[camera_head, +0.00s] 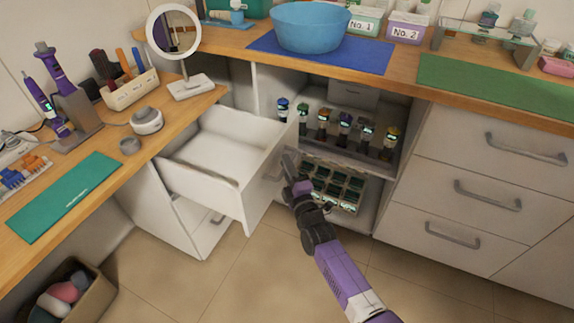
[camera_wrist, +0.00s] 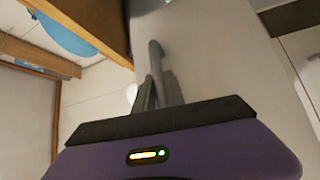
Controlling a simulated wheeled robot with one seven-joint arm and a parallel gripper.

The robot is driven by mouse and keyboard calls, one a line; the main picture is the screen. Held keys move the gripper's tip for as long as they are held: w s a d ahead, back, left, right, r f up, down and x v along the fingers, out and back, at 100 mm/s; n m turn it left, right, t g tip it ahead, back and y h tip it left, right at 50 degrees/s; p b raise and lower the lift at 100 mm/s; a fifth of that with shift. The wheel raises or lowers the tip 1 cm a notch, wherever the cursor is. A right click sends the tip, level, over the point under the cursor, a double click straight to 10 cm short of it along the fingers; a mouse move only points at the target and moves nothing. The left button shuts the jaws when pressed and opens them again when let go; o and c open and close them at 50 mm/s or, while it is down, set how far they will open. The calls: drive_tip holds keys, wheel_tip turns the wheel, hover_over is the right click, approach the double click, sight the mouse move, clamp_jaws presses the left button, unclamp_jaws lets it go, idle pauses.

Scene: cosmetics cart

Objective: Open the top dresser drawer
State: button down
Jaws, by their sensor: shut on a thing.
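The top drawer (camera_head: 225,148) of the white dresser under the left counter is pulled well out. Its inside looks empty. My gripper (camera_head: 292,165) is at the drawer's front face, on its right side, with the purple arm reaching up from the lower right. In the wrist view my gripper (camera_wrist: 160,92) is shut on the grey drawer handle (camera_wrist: 155,55), which runs up along the white drawer front (camera_wrist: 200,45). In the head view the gripper covers most of the handle.
An open shelf with several bottles (camera_head: 345,125) and a dark compartmented tray (camera_head: 335,185) stands just behind my gripper. A closed drawer unit (camera_head: 470,185) is at the right. A box of rolled towels (camera_head: 65,295) sits lower left. The middle floor (camera_head: 270,270) is clear.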

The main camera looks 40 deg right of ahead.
drive_tip(key=shift+a+f, duration=0.1)
drive_tip(key=c, duration=1.4)
unclamp_jaws()
drive_tip(key=r+p+v, duration=0.1)
drive_tip(key=v, duration=0.6)
drive_tip(key=shift+s+f, duration=0.35)
drive_tip(key=shift+f, duration=0.1)
drive_tip(key=shift+a, duration=0.1)
